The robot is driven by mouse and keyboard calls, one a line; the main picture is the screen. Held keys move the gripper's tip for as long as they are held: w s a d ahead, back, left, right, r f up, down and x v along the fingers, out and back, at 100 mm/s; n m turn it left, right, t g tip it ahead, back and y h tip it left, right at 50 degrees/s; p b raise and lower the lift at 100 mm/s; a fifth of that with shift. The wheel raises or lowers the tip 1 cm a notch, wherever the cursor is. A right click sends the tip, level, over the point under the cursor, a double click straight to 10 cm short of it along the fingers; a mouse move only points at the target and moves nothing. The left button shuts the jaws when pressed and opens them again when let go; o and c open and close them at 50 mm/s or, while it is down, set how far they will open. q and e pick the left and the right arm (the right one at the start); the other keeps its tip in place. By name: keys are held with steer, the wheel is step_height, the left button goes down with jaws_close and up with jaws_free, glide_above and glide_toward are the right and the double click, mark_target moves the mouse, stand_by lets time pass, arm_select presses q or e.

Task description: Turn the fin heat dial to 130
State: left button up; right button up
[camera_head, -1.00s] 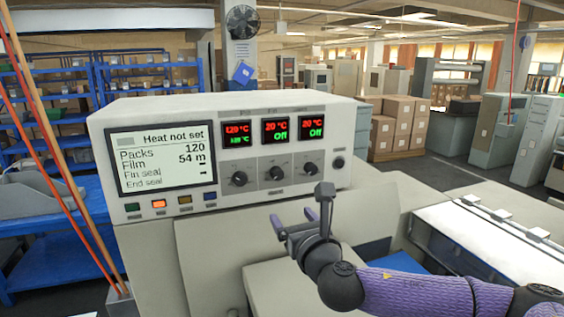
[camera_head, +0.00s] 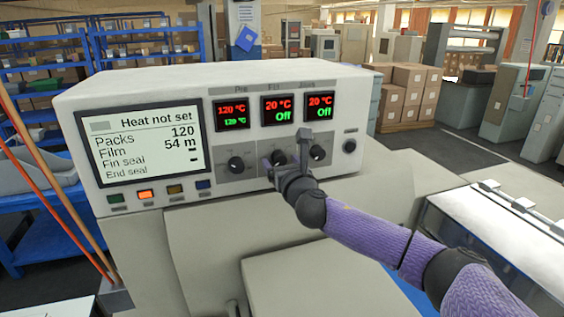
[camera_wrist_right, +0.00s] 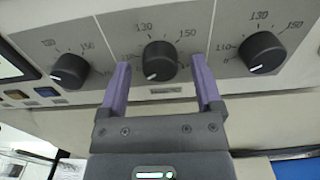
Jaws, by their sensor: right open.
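The fin heat dial is the middle of three black knobs on the grey panel, and it shows in the right wrist view (camera_wrist_right: 160,62). Its white mark points to the lower left, away from the 130 at the top of its scale. The fin display (camera_head: 277,109) above it reads 20 °C and Off. My right gripper (camera_head: 286,156) is open in front of this dial and partly hides it in the head view. In the right wrist view its two purple fingers stand left and right of the dial; I cannot tell whether they touch it. My left gripper is not in view.
The left dial (camera_head: 236,164) and right dial (camera_head: 317,153) flank the middle one closely. The left display (camera_head: 232,115) reads 120 °C; the right one (camera_head: 320,107) reads 20 °C, Off. The screen (camera_head: 145,145) says Heat not set. A small black knob (camera_head: 349,146) sits further right.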

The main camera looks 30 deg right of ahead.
steer(key=shift+w, duration=0.1)
jaws_close()
stand_by(0.3)
steer(key=m+p, duration=0.1)
steer(key=m, duration=0.9)
steer(key=shift+m, duration=0.3)
steer(key=m, duration=0.5)
steer(key=shift+p, duration=0.4)
steer(key=shift+m, duration=2.5)
steer(key=shift+p, duration=0.3)
